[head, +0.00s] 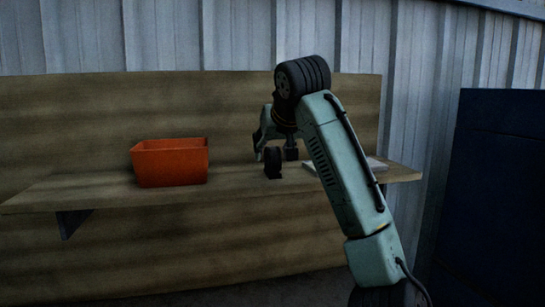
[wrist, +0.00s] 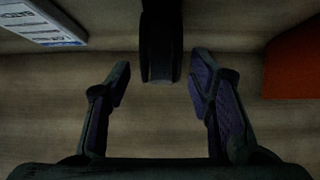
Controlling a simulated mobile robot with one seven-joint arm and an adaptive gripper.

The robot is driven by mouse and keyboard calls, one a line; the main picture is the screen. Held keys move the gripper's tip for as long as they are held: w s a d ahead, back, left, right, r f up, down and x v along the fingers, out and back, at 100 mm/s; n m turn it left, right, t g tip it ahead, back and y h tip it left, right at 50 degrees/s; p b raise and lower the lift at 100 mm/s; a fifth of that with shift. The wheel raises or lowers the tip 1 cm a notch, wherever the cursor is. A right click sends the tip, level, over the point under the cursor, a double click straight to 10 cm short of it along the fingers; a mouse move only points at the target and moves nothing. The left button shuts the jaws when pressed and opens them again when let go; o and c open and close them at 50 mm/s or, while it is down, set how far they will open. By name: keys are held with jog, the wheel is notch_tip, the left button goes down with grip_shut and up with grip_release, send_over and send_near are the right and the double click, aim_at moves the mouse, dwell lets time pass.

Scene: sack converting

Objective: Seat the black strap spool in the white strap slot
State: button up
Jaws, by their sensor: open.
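The black strap spool (head: 272,162) stands on edge on the wooden shelf, right of the orange bin. In the wrist view the black spool (wrist: 160,45) is at the top middle, cut off by the frame edge. My gripper (wrist: 160,74) is open, with one finger to each side of the spool's line and clear gaps on both sides. The spool lies just ahead of and between the fingertips, not gripped. A flat white piece (head: 376,164), perhaps the white strap slot, lies on the shelf to the right, partly hidden by my arm. I cannot make out its opening.
An orange bin (head: 170,164) stands on the shelf at left; its side (wrist: 291,65) shows at right in the wrist view. A white panel with blue print (wrist: 42,22) is at its upper left. The shelf (head: 95,190) is bare at its left end. A wooden backboard rises behind.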

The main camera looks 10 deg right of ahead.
jog(key=shift+w+f, duration=0.2)
jog(key=shift+w, duration=0.05)
jog(key=shift+c, duration=0.3)
grip_shut()
